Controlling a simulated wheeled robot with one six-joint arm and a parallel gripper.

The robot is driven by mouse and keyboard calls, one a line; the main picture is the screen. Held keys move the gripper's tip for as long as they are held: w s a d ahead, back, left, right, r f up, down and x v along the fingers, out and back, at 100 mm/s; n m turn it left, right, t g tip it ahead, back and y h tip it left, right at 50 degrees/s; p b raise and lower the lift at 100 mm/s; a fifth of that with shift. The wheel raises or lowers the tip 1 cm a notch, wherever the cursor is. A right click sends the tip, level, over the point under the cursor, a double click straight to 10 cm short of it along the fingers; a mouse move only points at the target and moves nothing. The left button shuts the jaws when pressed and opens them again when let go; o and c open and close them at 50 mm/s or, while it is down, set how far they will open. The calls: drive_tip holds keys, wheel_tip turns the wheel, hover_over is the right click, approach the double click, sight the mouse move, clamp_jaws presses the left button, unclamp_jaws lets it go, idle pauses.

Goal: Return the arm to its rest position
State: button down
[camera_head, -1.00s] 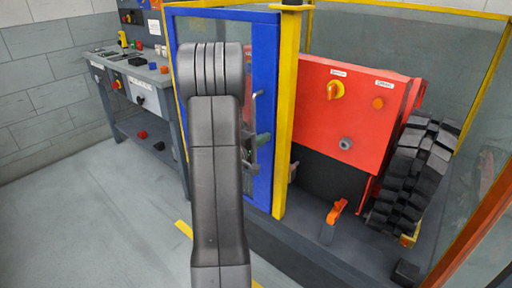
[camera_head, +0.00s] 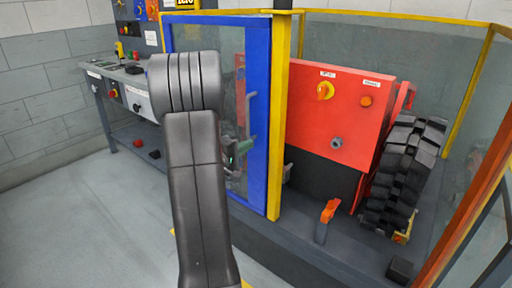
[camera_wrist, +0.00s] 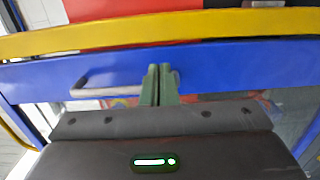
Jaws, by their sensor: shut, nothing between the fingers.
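My arm rises through the middle of the head view and partly covers the blue-framed door. My gripper (camera_wrist: 160,84) shows in the wrist view, with its two green fingers together and nothing between them. Part of it also shows in the head view (camera_head: 240,150), just right of my arm and in front of the door. In the wrist view the fingertips lie over the blue door frame (camera_wrist: 225,62), beside a grey door handle (camera_wrist: 105,92). I cannot tell whether they touch the frame.
A red control box (camera_head: 338,115) with a yellow knob stands behind the yellow post (camera_head: 279,110), beside a black track (camera_head: 405,175). An orange-handled lever (camera_head: 329,211) stands on the dark base. A grey workbench (camera_head: 100,75) is at left. Floor at left (camera_head: 80,220) is clear.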

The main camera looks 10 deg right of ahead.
drive_tip(key=v, duration=0.7)
drive_tip(key=shift+a+f, duration=0.2)
